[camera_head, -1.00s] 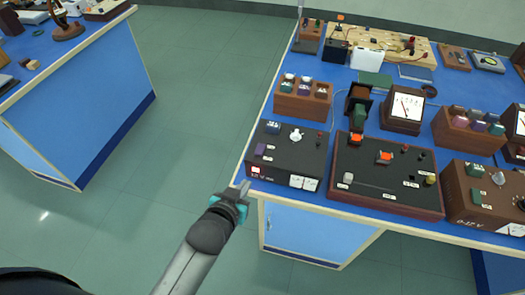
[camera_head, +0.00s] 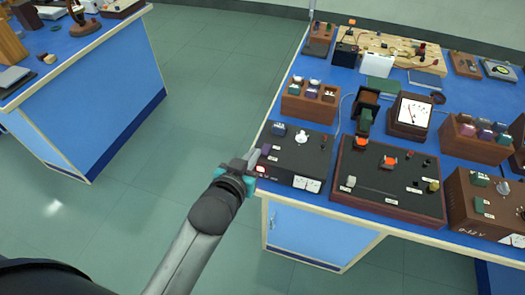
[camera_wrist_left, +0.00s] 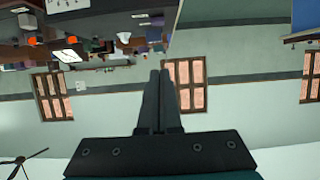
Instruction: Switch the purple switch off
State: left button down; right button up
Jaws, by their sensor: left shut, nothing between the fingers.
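The purple switch (camera_head: 266,149) is a small block on the left part of a black-topped box (camera_head: 312,158) at the bench's near left corner. A blue switch (camera_head: 278,129) and a white knob (camera_head: 302,137) are on the same box. My left gripper (camera_head: 254,156) is shut and empty, its tips just left of the purple switch in the head view. Whether they touch it I cannot tell. In the left wrist view, the closed fingers (camera_wrist_left: 160,75) point toward the devices, which appear upside down. My right gripper is out of view.
A larger dark box with orange knobs (camera_head: 389,161) stands to the right. A wooden block with several coloured tops (camera_head: 310,101) stands behind. A second blue bench (camera_head: 85,95) is at the left, with clear floor (camera_head: 205,90) between the benches.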

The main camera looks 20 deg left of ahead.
pick_arm(q)
jog(key=b, duration=0.1)
send_over(264, 154)
jog(key=f, duration=0.3)
jog(key=shift+s+f, duration=0.1)
jog(key=shift+s, duration=0.15)
notch_tip(264, 154, down, 3)
jog(key=shift+s+r+b, duration=0.15)
jog(key=shift+r+b, duration=0.05)
jog(key=shift+b, duration=0.3)
jog(key=shift+s+f, duration=0.15)
jog(key=shift+f, duration=0.55)
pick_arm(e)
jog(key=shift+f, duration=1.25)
